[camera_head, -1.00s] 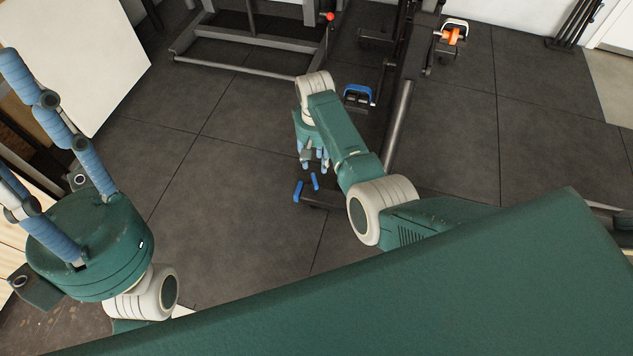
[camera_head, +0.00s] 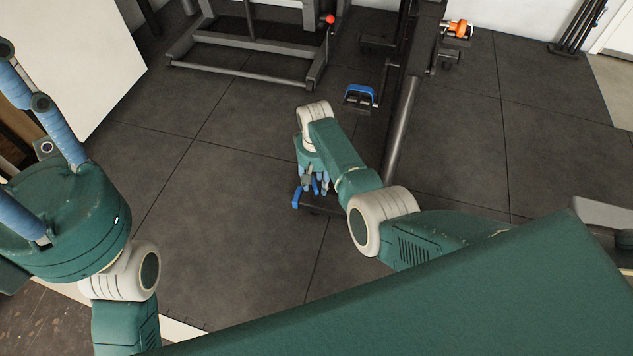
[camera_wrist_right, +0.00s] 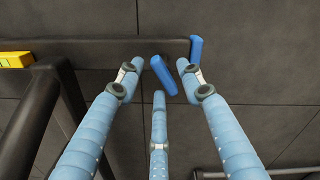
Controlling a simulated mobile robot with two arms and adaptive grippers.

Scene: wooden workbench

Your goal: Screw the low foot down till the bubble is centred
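My right gripper (camera_head: 316,184) is low over the end of a dark floor-level bar, beside a blue foot part (camera_head: 296,198). In the right wrist view its three fingers (camera_wrist_right: 160,74) are spread. A short blue cylinder (camera_wrist_right: 163,76) shows between their tips, with no clear contact. A second blue piece (camera_wrist_right: 196,50) stands at the bar's end, just past the right fingertip. A yellow block, perhaps the level (camera_wrist_right: 14,60), sits on the dark frame at left; no bubble can be read. My left gripper (camera_head: 38,140) is open and empty, partly cut off at the left edge.
The dark bar (camera_wrist_right: 105,48) crosses the wrist view, joined to a thick tube at left. A grey post (camera_head: 401,130) rises close to my right arm. A blue handle (camera_head: 359,96) and a rack with a red knob (camera_head: 330,19) stand behind. Left floor is clear.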

